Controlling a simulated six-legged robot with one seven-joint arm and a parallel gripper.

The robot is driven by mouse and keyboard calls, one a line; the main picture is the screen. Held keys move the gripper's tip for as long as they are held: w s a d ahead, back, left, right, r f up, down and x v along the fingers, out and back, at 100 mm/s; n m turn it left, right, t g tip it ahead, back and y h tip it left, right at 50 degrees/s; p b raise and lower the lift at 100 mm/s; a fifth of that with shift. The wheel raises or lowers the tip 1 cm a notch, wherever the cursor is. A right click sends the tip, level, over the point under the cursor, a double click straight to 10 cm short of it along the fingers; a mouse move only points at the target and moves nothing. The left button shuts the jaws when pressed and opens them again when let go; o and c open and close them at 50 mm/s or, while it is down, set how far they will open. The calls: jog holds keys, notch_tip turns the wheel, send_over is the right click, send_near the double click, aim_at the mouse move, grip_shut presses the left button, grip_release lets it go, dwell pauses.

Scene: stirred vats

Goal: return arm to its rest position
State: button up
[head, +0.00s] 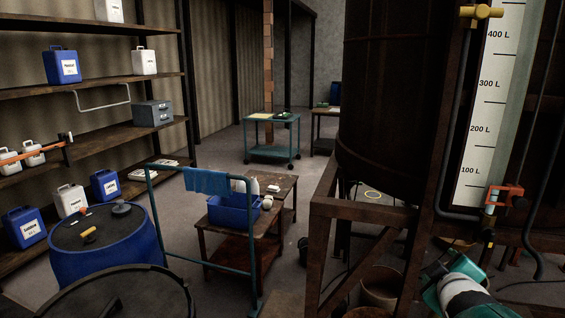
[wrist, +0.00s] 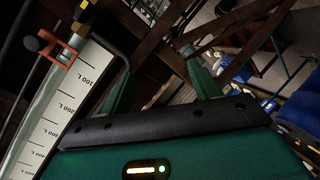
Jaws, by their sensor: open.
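My gripper (wrist: 158,68) shows in the wrist view as two green fingers set wide apart on a dark bar. They are open, with nothing held between them. In the head view part of my teal and white arm (head: 462,290) is at the bottom right, below the sight gauge; the fingers are not clear there. The white litre scale (head: 490,110) stands upright on the right, with an orange clamp (head: 503,195) near its lower end. The scale (wrist: 62,110) and the orange clamp (wrist: 58,48) also show on the left of the wrist view, apart from the fingers.
A large dark vat (head: 385,100) on a rusty frame (head: 350,209) stands left of the scale. A bucket (head: 380,287) is under the frame. A blue drum (head: 105,245), a blue trolley rail (head: 200,172) and shelves of containers (head: 95,130) are on the left. Floor shows around the trolleys.

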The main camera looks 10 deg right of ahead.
jog(key=s+a+f+m+g+y, duration=0.1)
jog(key=s+a+m+g+y, duration=0.1)
jog(key=a, duration=1.2)
jog(key=s+a+f+m+g+y, duration=0.2)
jog(key=s+a+g+y, duration=0.2)
jog(key=a, duration=1)
jog(key=s+y, duration=0.1)
jog(key=s, duration=0.2)
jog(key=shift+a+m, duration=0.35)
jog(key=shift+m, duration=0.05)
jog(key=shift+s, duration=0.1)
jog(key=c, duration=0.6)
jog(key=shift+o, duration=0.2)
jog(key=shift+d, duration=0.1)
jog(key=shift+d, duration=0.1)
